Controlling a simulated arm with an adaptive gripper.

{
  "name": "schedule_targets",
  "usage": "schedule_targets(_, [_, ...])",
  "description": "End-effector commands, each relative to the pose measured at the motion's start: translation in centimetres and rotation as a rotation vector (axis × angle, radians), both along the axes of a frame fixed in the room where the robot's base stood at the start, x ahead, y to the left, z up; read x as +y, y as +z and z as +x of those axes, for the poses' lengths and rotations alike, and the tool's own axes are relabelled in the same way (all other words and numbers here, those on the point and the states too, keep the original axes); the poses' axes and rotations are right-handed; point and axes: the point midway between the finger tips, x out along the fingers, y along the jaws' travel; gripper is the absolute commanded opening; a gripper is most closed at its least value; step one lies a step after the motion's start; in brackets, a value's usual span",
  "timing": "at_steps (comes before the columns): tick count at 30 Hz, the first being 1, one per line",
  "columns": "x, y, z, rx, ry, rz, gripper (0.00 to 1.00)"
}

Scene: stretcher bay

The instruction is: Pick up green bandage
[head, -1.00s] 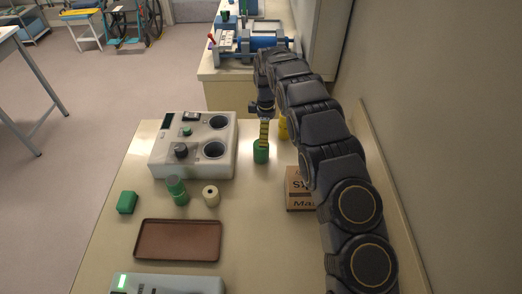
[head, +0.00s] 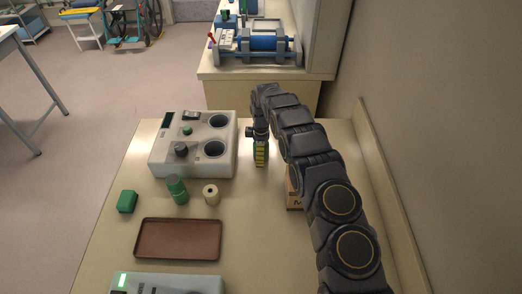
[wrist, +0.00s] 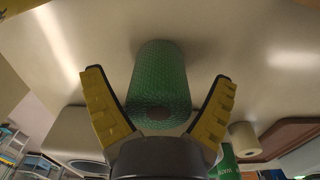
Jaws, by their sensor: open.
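The green bandage (wrist: 162,75) is a textured green roll with a dark core at its near end, standing on the tabletop in the wrist view. My gripper (wrist: 158,78) has its yellow-padded fingers spread on either side of the roll, with a gap showing on both sides. In the head view my gripper (head: 260,154) points down right of the white device and mostly hides the bandage. No grip on the roll shows.
The white device (head: 222,168) with two round wells stands left of my gripper. A green canister (head: 177,190), a cream roll (head: 211,195), a green block (head: 127,201) and a brown tray (head: 180,222) are nearer. A cardboard box (head: 294,196) sits partly behind my arm.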

Motion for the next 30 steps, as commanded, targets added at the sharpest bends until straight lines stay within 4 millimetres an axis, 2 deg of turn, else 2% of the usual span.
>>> schedule_targets(2, [0.0,0.1,0.0,-0.001,0.0,0.0,0.87])
schedule_targets(3, [0.0,0.1,0.0,-0.001,0.0,0.0,0.81])
schedule_targets(5, [0.0,0.1,0.0,-0.001,0.0,0.0,0.55])
schedule_targets(6, [0.0,0.1,0.0,-0.001,0.0,0.0,0.38])
schedule_targets(7, [0.0,0.1,0.0,-0.001,0.0,0.0,0.26])
schedule_targets(8, [0.0,0.1,0.0,-0.001,0.0,0.0,0.21])
schedule_targets(22, [0.0,0.7,0.1,-0.003,0.0,0.0,0.21])
schedule_targets(26, [0.0,2.0,0.1,-0.005,0.0,0.0,0.2])
schedule_targets(28, [0.0,3.4,0.2,-0.007,0.0,0.0,0.2])
schedule_targets(30, [-0.1,4.1,-0.5,-0.002,0.001,-0.001,0.2])
